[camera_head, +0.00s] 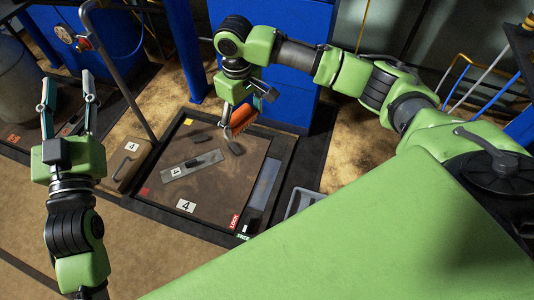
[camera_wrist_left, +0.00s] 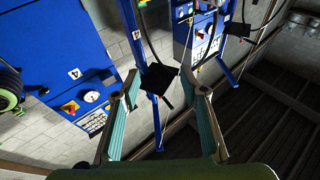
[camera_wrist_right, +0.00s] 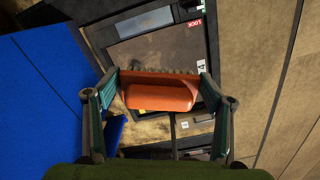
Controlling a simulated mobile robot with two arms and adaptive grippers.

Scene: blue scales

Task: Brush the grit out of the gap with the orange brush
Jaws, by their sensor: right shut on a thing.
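My right gripper (camera_head: 236,120) is shut on the orange brush (camera_wrist_right: 158,92), which also shows in the head view (camera_head: 244,117). The brush is over the far part of a brown square plate (camera_head: 215,195) marked 4. Its dark bristles (camera_wrist_right: 155,70) point toward the plate in the right wrist view; whether they touch it I cannot tell. The plate sits in a dark frame (camera_head: 205,232), with a narrow gap along its edges. I cannot make out grit in the gap. My left gripper (camera_head: 69,100) is open, empty and raised at the left, away from the plate.
A grey bar with a dark handle (camera_head: 205,159) lies on the plate. Blue cabinets (camera_head: 280,85) stand behind. A grey tray (camera_head: 300,202) is at the right.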

